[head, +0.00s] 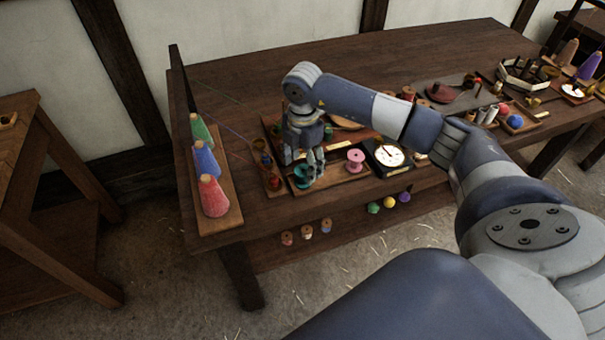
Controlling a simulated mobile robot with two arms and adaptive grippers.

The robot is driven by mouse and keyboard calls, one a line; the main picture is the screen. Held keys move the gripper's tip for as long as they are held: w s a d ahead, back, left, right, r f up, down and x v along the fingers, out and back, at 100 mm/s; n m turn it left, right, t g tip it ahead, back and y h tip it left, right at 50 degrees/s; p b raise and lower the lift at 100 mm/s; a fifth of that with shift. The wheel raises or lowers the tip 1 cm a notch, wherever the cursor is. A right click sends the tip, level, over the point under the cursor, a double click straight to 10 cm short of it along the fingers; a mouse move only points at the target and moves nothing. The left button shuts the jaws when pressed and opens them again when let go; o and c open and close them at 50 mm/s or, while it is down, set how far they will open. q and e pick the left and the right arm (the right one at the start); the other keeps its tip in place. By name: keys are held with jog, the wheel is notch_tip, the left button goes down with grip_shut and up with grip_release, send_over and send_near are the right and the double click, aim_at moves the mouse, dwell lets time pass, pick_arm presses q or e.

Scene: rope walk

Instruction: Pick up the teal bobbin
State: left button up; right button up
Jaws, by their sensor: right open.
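The teal bobbin (301,178) stands at the front left part of a wooden tray (329,183) on the table. My right gripper (312,172) points down at the bobbin and covers part of it. Its fingers are open. I cannot tell whether they touch the bobbin or are around it. My left gripper is not in view.
A pink bobbin (355,160) and a white dial (390,157) stand to the right of the teal one. Green, blue and red yarn cones (212,196) stand on a board at the table's left end. The table's back (400,60) is mostly clear.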

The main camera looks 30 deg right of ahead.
aim_at(303, 170)
notch_tip(303, 170, down, 3)
jog(key=shift+f, duration=0.2)
jog(key=c, duration=1.1)
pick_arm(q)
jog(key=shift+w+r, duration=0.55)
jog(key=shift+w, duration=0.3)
